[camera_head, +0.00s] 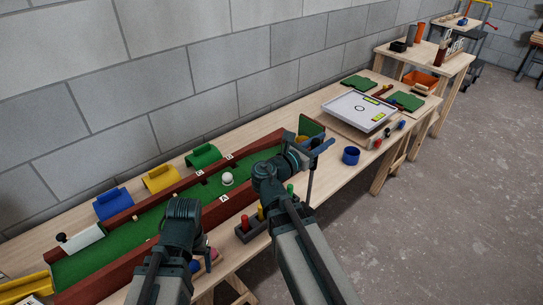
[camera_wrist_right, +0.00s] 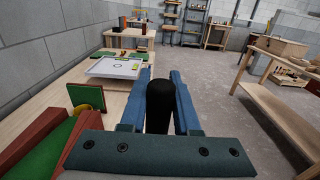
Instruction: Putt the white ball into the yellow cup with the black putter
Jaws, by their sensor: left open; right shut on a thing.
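The white ball (camera_head: 227,178) rests on the green putting lane (camera_head: 150,222), between red-brown rails. A yellow cup (camera_head: 160,178) lies outside the far rail, between a blue cup (camera_head: 112,203) and a green cup (camera_head: 203,156).
A yellow piece (camera_wrist_right: 82,109) stands by a green panel (camera_wrist_right: 86,95) at the lane's right end. A rack (camera_head: 251,230) with coloured pegs is in front. A blue pot (camera_head: 351,155) and white board (camera_head: 359,108) stand right.

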